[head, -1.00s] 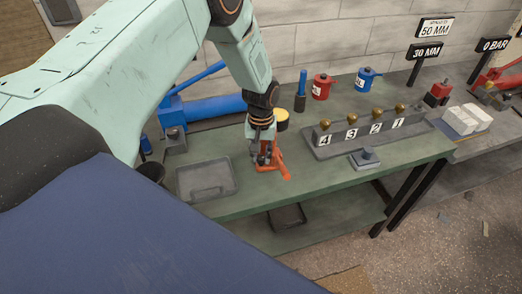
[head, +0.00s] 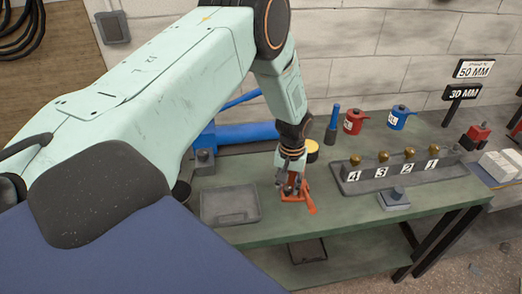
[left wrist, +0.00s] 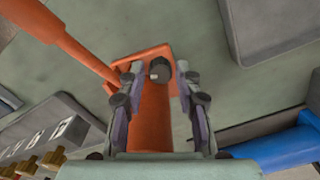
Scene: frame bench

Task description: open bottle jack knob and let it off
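The dark round knob (left wrist: 159,69) sits between the fingertips of my left gripper (left wrist: 157,73). A gap shows on each side of the knob, so the gripper looks open around it and not closed on it. My right gripper is in neither view.
A grey tray (head: 230,220) lies left of the jack. A grey block with numbered brass knobs (head: 400,180) stands to its right.

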